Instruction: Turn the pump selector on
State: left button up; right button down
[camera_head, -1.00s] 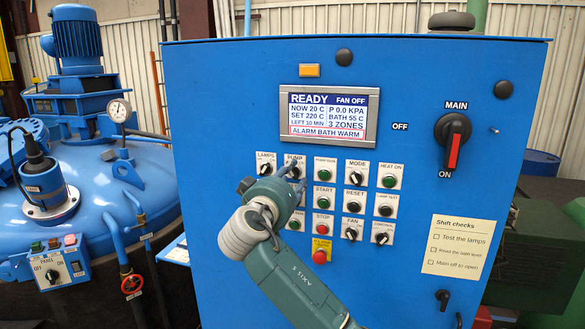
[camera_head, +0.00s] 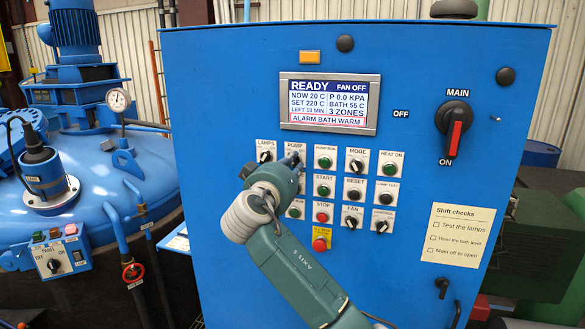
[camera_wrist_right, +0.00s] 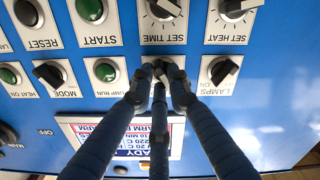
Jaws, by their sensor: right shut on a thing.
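The pump selector is a small black knob on a white plate labelled PUMP (camera_head: 294,147), in the top row of the blue panel, right of the lamps selector (camera_head: 266,151). My right gripper (camera_head: 293,163) is at that plate and hides most of the knob. In the right wrist view, which is upside down, the dark fingers of my right gripper (camera_wrist_right: 161,76) are shut around the pump selector, just beside the lamps selector (camera_wrist_right: 224,71). The fingers cover the knob, so its angle cannot be read. My left gripper is not in view.
A screen (camera_head: 329,103) above reads READY, FAN OFF and ALARM BATH WARM. Green and black buttons and several selectors crowd around the gripper, with a red emergency button (camera_head: 320,244) below. The main switch (camera_head: 454,132) points down to ON. A blue vessel (camera_head: 85,185) stands left.

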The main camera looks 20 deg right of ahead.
jog(key=m+b, duration=0.2)
jog(key=b, duration=0.2)
jog(key=m+b, duration=0.2)
jog(key=b, duration=0.2)
jog(key=f+m+b, duration=0.1)
jog(key=m+b, duration=0.2)
jog(key=b, duration=0.1)
jog(key=m+b, duration=0.2)
jog(key=shift+a+r+m, duration=0.1)
jog(key=shift+m, duration=0.2)
jog(key=shift+r+m+b, duration=0.1)
jog(key=shift+m+b, duration=0.5)
jog(key=shift+m, duration=0.4)
jog(key=c, duration=1.7)
grip_release()
jog(key=shift+o, duration=0.2)
jog(key=shift+r, duration=0.1)
